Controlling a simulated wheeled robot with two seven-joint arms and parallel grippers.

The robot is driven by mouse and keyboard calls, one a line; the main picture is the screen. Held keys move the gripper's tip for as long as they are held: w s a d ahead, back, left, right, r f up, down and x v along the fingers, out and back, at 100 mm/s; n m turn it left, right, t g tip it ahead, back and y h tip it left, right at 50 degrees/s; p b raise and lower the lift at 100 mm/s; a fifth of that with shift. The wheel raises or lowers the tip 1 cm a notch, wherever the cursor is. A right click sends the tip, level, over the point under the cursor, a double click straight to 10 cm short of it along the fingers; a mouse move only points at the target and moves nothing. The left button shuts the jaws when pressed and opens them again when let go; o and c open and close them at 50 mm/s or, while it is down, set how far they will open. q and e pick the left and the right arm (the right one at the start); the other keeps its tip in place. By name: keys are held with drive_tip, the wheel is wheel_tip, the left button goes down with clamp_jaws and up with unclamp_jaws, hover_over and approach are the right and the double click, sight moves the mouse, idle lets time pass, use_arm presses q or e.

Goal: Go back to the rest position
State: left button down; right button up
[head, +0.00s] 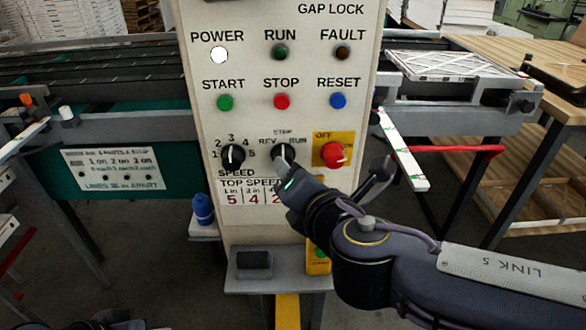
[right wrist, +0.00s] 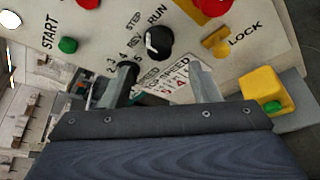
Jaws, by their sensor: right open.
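My right arm comes in from the right in the head view, and my right gripper (head: 284,168) is in front of the control panel (head: 360,70), close to the REV/STEP/RUN knob (head: 278,150), partly covering it. In the right wrist view, the two fingers of the right gripper (right wrist: 160,78) stand apart with nothing between them. The black REV/STEP/RUN knob (right wrist: 158,42) is beyond the fingertips there. The speed knob (head: 233,156) is left of it in the head view.
A red knob (head: 333,154) on a yellow plate is right of my gripper. A small shelf (head: 275,283) juts out below the panel, with a yellow box (head: 318,262) near it. A blue bottle (head: 203,209) stands at left. A wooden table (head: 480,55) is at right.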

idle(0.4)
drive_tip(key=s+d+f+m+g+h, duration=0.2)
drive_tip(key=d+f+m, duration=0.3)
drive_tip(key=d+m, duration=0.35)
drive_tip(key=s+d+f+m+g+h, duration=0.25)
drive_tip(key=d+f+m, duration=0.25)
drive_tip(key=d+m, duration=0.3)
drive_tip(key=s+d+f+m+g+y, duration=0.2)
drive_tip(key=s+f+m+g+y, duration=0.35)
drive_tip(key=s+m, duration=0.75)
wheel_tip(320, 180, up, 12)
drive_tip(key=m+t+h+p, duration=0.1)
drive_tip(key=m+p, duration=0.1)
drive_tip(key=p, duration=1.1)
drive_tip(key=shift+w+a, duration=0.2)
drive_tip(key=shift+w, duration=0.1)
